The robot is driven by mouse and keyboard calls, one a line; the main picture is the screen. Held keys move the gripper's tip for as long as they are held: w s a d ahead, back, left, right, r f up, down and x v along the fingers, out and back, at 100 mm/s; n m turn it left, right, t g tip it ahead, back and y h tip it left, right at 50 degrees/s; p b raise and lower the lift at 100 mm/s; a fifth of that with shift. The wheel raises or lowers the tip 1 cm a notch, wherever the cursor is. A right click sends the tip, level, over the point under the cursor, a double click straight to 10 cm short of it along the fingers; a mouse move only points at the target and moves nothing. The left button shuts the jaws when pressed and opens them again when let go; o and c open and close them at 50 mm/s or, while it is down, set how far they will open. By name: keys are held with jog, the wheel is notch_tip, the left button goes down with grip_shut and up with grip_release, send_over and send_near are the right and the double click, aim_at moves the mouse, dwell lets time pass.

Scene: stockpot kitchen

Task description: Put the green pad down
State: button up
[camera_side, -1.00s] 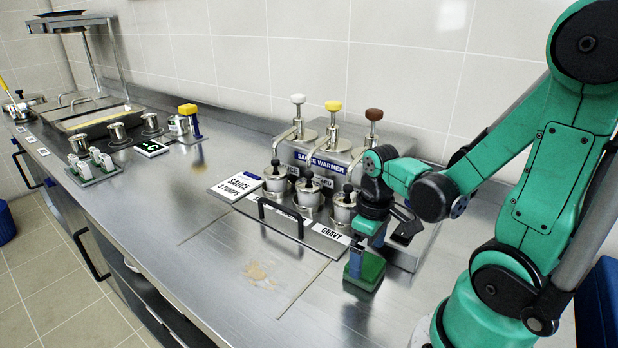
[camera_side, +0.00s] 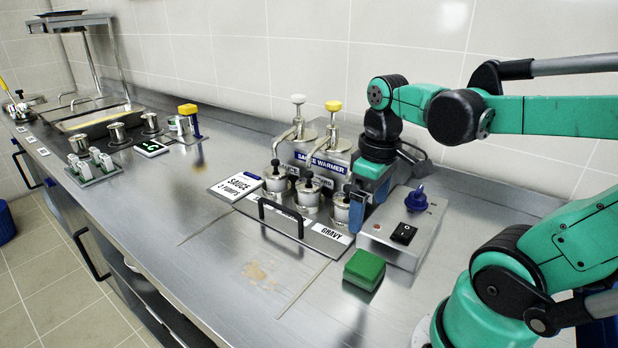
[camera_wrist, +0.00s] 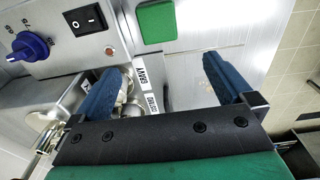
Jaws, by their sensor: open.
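The green pad (camera_side: 364,269) lies on the steel counter in front of the switch box, with nothing holding it. It also shows in the wrist view (camera_wrist: 156,22) at the top, beyond my fingers and apart from them. My gripper (camera_wrist: 150,75) is open and empty, its two blue fingers spread wide. In the side view my gripper (camera_side: 366,198) is raised behind and above the pad, beside the sauce warmer, and its fingers partly overlap the warmer there.
The sauce warmer (camera_side: 322,161) with pumps and labelled pots stands close to the left of my gripper. A control box with a blue knob (camera_side: 416,199) and black switch (camera_side: 403,233) sits just behind the pad. The counter front (camera_side: 225,285) is mostly clear, with a brownish smear.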

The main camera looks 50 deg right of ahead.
jog(key=w+a+t, duration=0.6)
jog(key=a, duration=0.1)
jog(key=shift+w+a+r+t, duration=0.2)
jog(key=shift+w+a+t, duration=0.1)
jog(key=shift+a, duration=0.1)
dwell(0.3)
jog(key=g, duration=0.7)
send_over(366, 262)
notch_tip(366, 262, down, 7)
jog(key=shift+r, duration=0.1)
jog(key=shift+f, duration=2.75)
